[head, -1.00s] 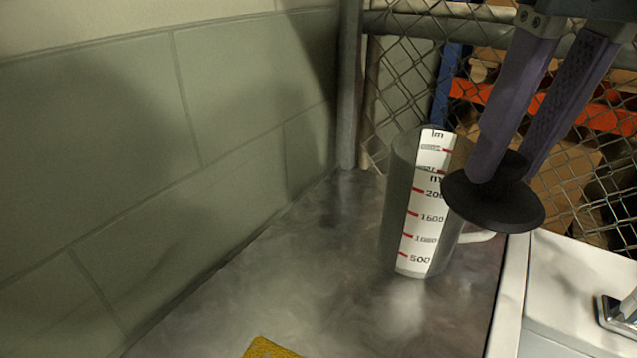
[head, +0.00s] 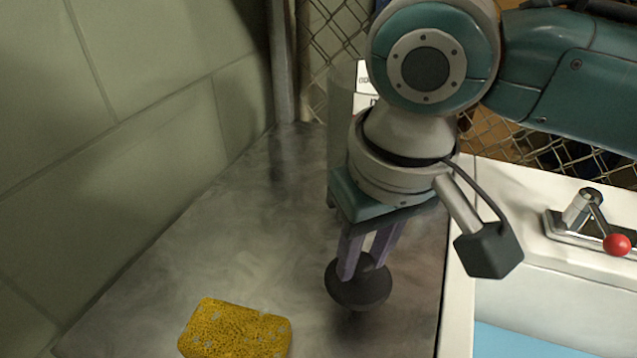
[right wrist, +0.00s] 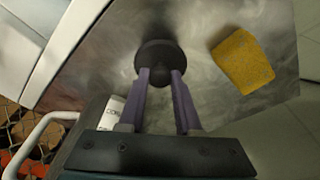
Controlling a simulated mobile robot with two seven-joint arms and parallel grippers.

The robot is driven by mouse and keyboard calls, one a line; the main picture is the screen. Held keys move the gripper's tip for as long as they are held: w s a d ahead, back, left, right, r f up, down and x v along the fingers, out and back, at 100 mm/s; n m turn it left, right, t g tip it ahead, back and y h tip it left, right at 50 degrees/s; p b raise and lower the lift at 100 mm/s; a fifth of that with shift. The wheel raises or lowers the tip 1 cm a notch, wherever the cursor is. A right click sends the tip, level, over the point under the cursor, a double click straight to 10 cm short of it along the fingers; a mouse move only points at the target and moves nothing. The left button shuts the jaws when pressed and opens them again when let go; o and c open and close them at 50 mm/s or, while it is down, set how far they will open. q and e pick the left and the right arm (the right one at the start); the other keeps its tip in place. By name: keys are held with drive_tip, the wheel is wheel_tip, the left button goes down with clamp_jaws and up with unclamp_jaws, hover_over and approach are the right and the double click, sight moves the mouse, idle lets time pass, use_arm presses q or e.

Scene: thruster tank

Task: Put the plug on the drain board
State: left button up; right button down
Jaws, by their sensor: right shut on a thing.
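The plug (head: 358,290) is a dark round rubber disc with a knob on top. My right gripper (head: 364,264) is shut on its knob and points down over the grey drain board (head: 240,230). In the right wrist view the plug (right wrist: 159,58) sits between the tips of the purple fingers (right wrist: 160,78). The plug looks close to the board surface; I cannot tell whether it touches. My left gripper is not in view.
A yellow sponge (head: 236,328) lies on the board left of the plug. The sink (head: 540,310) with a red-knobbed tap (head: 617,244) is at the right. A tiled wall (head: 120,150) bounds the left.

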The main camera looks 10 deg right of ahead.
sight(360, 282)
drive_tip(key=shift+f+b, duration=0.45)
drive_tip(key=shift+f, duration=1.8)
drive_tip(key=shift+f, duration=0.2)
drive_tip(key=c, duration=0.6)
unclamp_jaws()
